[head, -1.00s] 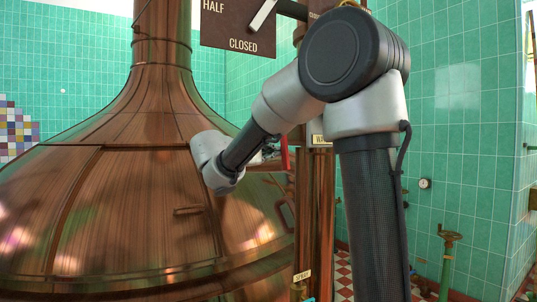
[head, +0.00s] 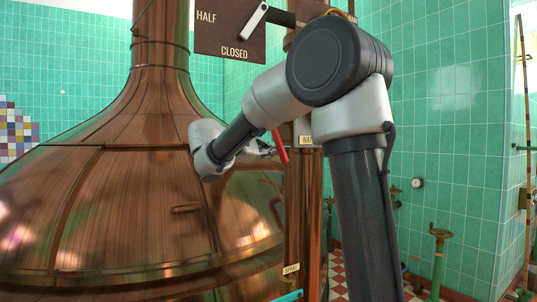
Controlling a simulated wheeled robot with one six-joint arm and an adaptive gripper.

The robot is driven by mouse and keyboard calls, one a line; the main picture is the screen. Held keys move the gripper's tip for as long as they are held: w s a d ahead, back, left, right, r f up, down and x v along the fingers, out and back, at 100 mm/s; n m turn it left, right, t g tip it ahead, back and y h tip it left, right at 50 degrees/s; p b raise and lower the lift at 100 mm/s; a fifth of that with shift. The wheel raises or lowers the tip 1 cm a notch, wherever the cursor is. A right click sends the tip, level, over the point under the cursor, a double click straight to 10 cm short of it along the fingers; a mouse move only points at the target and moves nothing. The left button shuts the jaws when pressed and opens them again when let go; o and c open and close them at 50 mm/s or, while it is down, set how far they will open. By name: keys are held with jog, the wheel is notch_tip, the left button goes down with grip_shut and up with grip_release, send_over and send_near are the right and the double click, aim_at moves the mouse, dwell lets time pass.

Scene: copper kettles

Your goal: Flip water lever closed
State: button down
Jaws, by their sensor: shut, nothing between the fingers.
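A red lever (head: 280,146) shows just left of the copper pipe, below a small partly hidden label (head: 305,140) of which I read about "WAT". The lever leans, its upper end left of its lower end. My gripper (head: 266,149) is small and dark, partly hidden behind my arm. It is shut and empty, close to the left side of the lever. I cannot tell whether they touch. A dark sign (head: 230,32) reads "HALF" and "CLOSED", with a silver pointer (head: 254,20) in front of it. The sign's top is cut off.
A large copper kettle (head: 110,200) fills the left. A copper pipe (head: 304,200) stands beside it, with a lower label (head: 291,268) and a cyan handle (head: 289,296). Green valves (head: 439,235) and a gauge (head: 417,183) are at the right, before the tiled wall.

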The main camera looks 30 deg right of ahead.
aim_at(278, 149)
jog(key=s+n, duration=0.1)
jog(key=s+r+n+g, duration=0.1)
jog(key=s+n, duration=0.1)
jog(key=shift+s+r, duration=0.1)
jog(key=shift+r, duration=0.1)
jog(key=s+r+n+g, duration=0.1)
jog(key=s+r+n, duration=0.1)
jog(key=shift+s+d+r+n+g+y, duration=0.1)
jog(key=shift+s+n+g+y, duration=0.1)
jog(key=shift+n+g+y, duration=0.15)
jog(key=shift+n+g, duration=0.35)
jog(key=shift+n, duration=0.1)
jog(key=shift+s+r, duration=0.3)
jog(key=shift+r, duration=0.3)
jog(key=shift+s+r, duration=0.3)
jog(key=shift+r, duration=0.3)
jog(key=shift+s+r, duration=0.3)
jog(key=shift+r, duration=0.3)
jog(key=shift+d+r, duration=0.1)
jog(key=shift+r, duration=0.05)
